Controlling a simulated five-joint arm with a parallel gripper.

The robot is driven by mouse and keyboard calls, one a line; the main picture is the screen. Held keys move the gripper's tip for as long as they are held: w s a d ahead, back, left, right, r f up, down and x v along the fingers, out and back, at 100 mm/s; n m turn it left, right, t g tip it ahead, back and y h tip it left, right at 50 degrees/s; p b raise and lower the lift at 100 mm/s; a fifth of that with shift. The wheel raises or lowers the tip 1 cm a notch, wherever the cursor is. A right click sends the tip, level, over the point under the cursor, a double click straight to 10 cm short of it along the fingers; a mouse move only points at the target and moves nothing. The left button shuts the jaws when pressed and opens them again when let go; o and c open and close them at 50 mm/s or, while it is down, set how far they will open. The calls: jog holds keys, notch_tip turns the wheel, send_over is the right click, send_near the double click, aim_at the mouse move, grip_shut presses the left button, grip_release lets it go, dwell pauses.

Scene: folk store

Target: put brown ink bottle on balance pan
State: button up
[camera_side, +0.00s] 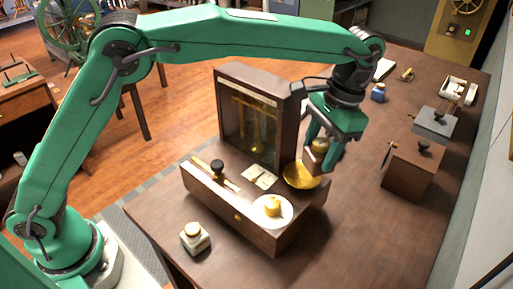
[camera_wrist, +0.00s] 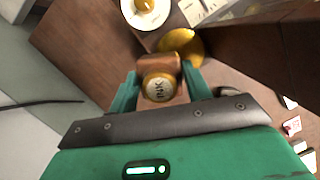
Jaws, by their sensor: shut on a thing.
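The brown ink bottle (camera_side: 320,145) is between the fingers of my green gripper (camera_side: 322,150), just above and to the right of the brass balance pan (camera_side: 301,176) in the side view. The fingers partly hide it, and I cannot tell whether it touches the pan. In the wrist view, the brown bottle (camera_wrist: 160,66) shows its round cap marked INK between the shut fingers (camera_wrist: 159,84). The brass pan (camera_wrist: 184,46) lies just beyond it, partly hidden, and looks empty where visible.
A white dish with a brass weight (camera_side: 272,212) sits on the balance's wooden base (camera_side: 235,212). A glass-fronted wooden case (camera_side: 250,118) stands close behind the pan. A cream bottle (camera_side: 195,238) is at front left, a blue bottle (camera_side: 378,93) at back right. Front-right table is clear.

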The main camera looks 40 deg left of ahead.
aim_at(318, 161)
jog(key=shift+w+a+f, duration=0.3)
jog(key=shift+w, duration=0.25)
jog(key=shift+f, duration=0.15)
jog(key=shift+w+d+x, duration=0.1)
jog(key=shift+w+x, duration=0.05)
jog(key=shift+x, duration=0.8)
jog(key=shift+w+d+x, duration=0.15)
jog(key=shift+x, duration=0.75)
jog(key=shift+f, duration=0.25)
jog(key=o, duration=1.1)
jog(key=shift+r, duration=0.1)
jog(key=shift+v, duration=6.05)
